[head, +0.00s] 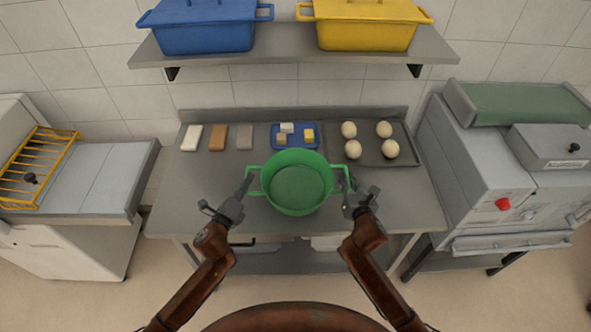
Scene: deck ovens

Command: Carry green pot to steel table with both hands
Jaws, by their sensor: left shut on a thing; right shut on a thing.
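The green pot (297,189) is open-topped and looks empty and level, with a loop handle on each side. It shows over the front middle of the steel table (398,205). I cannot tell whether its base touches the table top. My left gripper (243,189) is shut on the pot's left handle. My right gripper (348,187) is shut on the pot's right handle. The pot hides part of the table under and behind it.
Behind the pot are a blue tray (276,143) with small blocks and a dark tray (402,160) with several dough balls. Three bars (217,137) lie at the back left. A wall shelf (283,63) holds blue and yellow pots. An oven (490,170) stands right. The table's left front is clear.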

